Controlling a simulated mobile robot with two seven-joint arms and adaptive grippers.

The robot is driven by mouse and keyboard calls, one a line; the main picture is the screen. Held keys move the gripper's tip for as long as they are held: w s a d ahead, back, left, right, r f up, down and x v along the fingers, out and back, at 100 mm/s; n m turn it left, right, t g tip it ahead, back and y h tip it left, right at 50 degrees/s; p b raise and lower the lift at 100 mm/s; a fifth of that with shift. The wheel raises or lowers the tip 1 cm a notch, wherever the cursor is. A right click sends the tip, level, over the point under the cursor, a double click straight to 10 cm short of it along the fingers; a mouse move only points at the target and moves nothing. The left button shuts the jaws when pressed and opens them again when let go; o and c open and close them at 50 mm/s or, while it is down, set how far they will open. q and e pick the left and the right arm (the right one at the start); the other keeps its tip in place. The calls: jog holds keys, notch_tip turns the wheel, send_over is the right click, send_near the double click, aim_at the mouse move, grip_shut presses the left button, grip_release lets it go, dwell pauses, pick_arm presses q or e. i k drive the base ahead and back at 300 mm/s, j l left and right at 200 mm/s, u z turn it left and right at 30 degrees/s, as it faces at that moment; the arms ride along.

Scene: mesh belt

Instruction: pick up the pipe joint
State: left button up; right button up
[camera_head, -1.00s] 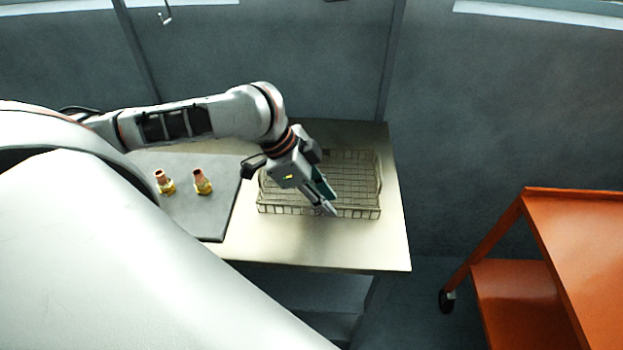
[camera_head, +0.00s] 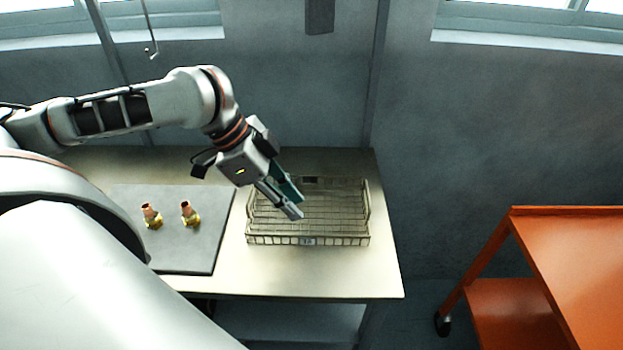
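Two pipe joints with copper-coloured tops and brass bases stand upright on a dark grey mat (camera_head: 190,258) at the left of the table: one on the left (camera_head: 151,215), one on the right (camera_head: 189,214). My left gripper (camera_head: 297,209) is over the wire mesh basket (camera_head: 308,240), to the right of both joints and apart from them. Its two fingers, one grey and one teal, point down to the right. I see nothing held, but the angle hides how far apart the fingertips are. My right gripper is out of view.
The pale table (camera_head: 330,278) has bare surface in front of the basket and along its right edge. An orange cart (camera_head: 570,250) stands on the floor at the right, apart from the table. A grey wall is behind the table.

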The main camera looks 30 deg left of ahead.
aim_at(153, 219)
jog(key=k, duration=1)
